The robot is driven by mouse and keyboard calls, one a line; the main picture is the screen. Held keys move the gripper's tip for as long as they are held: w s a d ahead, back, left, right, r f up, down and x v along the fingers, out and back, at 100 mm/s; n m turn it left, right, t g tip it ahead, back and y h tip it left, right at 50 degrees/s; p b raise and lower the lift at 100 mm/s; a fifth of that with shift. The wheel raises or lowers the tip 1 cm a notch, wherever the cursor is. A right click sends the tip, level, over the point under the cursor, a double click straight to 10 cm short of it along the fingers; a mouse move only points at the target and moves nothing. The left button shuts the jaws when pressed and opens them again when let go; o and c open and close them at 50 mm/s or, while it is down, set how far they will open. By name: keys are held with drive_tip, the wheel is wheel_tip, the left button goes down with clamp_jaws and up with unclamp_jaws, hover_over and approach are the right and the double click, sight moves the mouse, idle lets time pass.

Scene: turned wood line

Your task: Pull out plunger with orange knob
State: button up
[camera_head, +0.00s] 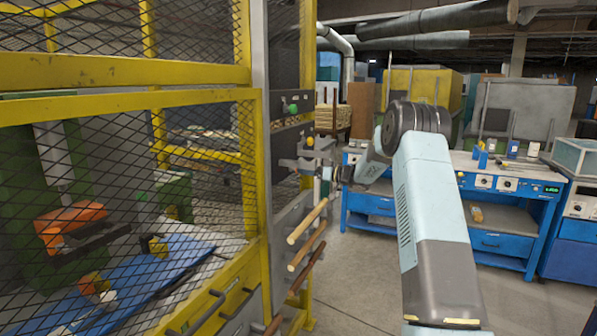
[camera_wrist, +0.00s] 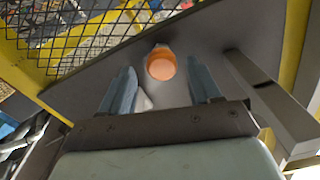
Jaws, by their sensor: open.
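The orange knob (camera_wrist: 161,66) sits on a grey plate, just beyond and between the fingertips in the wrist view. In the head view the small orange knob (camera_head: 310,141) shows on the grey post, close to the end of my arm. My gripper (camera_wrist: 163,88) is open in the wrist view, one finger on each side of the knob's line, with nothing between them. The fingers look apart from the knob. The plunger's shaft behind the knob is hidden. In the head view my gripper (camera_head: 318,165) is small, near the post, and partly hidden.
A green knob (camera_head: 293,109) sits higher on the post. Several wooden rods (camera_head: 307,222) stick out below. A grey bar (camera_wrist: 270,100) stands right of the knob in the wrist view. Yellow mesh guarding (camera_head: 130,100) fills the left. Blue workbenches (camera_head: 500,200) stand behind on the right.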

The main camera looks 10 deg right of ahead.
drive_tip(key=shift+x, duration=1.7)
drive_tip(key=shift+c, duration=0.2)
drive_tip(key=shift+d+r, duration=0.1)
drive_tip(key=shift+d, duration=0.05)
clamp_jaws()
